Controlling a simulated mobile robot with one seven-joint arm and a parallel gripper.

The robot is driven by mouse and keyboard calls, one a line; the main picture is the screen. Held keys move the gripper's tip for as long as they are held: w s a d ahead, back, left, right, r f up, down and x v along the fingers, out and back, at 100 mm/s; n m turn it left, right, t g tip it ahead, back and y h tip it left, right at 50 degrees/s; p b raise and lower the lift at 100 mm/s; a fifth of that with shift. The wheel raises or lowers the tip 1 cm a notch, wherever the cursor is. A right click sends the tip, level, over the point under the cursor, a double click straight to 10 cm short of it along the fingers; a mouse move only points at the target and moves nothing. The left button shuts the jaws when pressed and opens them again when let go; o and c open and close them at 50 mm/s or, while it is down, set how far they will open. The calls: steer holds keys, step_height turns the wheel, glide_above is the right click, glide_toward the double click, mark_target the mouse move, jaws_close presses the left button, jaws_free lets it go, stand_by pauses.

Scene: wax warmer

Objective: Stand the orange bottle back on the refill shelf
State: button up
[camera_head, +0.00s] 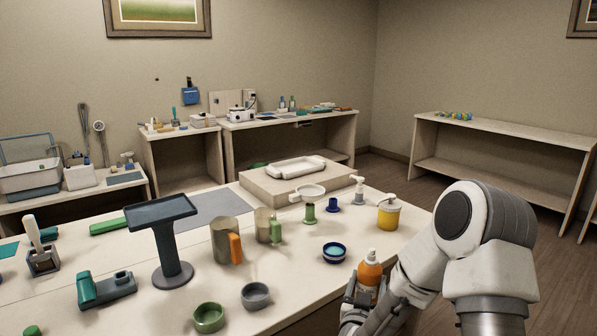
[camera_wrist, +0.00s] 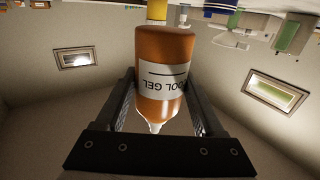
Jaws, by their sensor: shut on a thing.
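The orange bottle (camera_head: 370,272) has a pale spout tip and stands roughly upright in my gripper (camera_head: 366,292), off the near right side of the table. In the wrist view the bottle (camera_wrist: 165,60) sits between both fingers, with its "...OOL GEL" label upside down and its nozzle toward the gripper base. My gripper (camera_wrist: 160,95) is shut on it. A low wooden shelf unit (camera_head: 500,133) stands at the back right, with several small coloured items on its top. I cannot tell whether it is the refill shelf.
The cream table (camera_head: 300,270) holds a yellow pump jar (camera_head: 388,214), a blue bowl (camera_head: 334,252), grey and green cups, mugs and a dark pedestal stand (camera_head: 165,235). A white tray (camera_head: 296,167) sits on a raised block. Wooden floor lies open between table and shelf unit.

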steer(key=s+a+f+n+t+y, duration=0.1)
steer(key=s+a+f+n+y, duration=0.1)
steer(key=f+y, duration=0.4)
steer(key=shift+s+a+f+n+p, duration=0.25)
steer(key=shift+s+n, duration=0.35)
steer(key=shift+n, duration=0.4)
